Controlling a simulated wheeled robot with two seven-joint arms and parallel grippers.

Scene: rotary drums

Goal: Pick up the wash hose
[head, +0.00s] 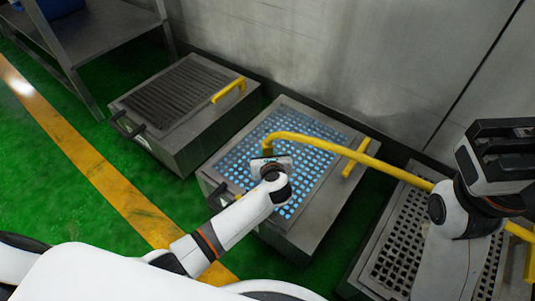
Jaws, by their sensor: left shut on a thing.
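The wash hose (325,144) is a yellow tube. It arcs from my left gripper (267,158) over a perforated, blue-lit panel and runs right, passing behind my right arm. My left gripper is shut on the hose's bent left end and holds it above the panel; the fingertips are small and partly hidden by the wrist. My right gripper (497,150) is raised at the right edge, apart from the visible hose. Its jaw opening is unclear.
A blue-lit metal unit (325,187) stands below my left gripper, with a dark-grated unit (180,92) to its left and another perforated unit (398,242) to its right. A shelf (105,35) is at upper left. Green floor (60,185) is clear at left.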

